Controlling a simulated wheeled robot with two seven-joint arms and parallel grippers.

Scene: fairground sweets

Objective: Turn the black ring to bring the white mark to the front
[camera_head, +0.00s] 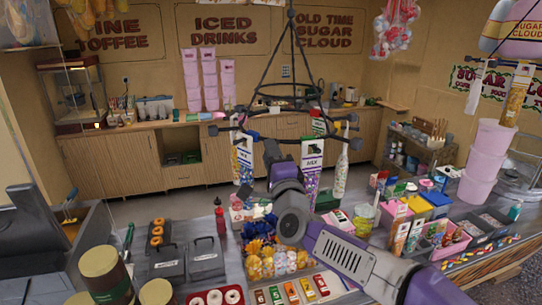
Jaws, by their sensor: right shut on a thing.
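The black ring (307,139) is the wide lower hoop of a black metal hanging frame, with round knobs around its edge. Thin slanted rods join it to a smaller upper hoop and a central pole. My right arm comes in from the lower right, and my right gripper (269,146) is at the near left part of the ring, shut on it. The gripper's dark body partly covers the ring there. My left gripper is not in view.
The counter beneath is crowded with sweets, an orange-and-blue display (270,258), black boxes (205,258) and pink bins (452,240). Open floor shows behind the counter.

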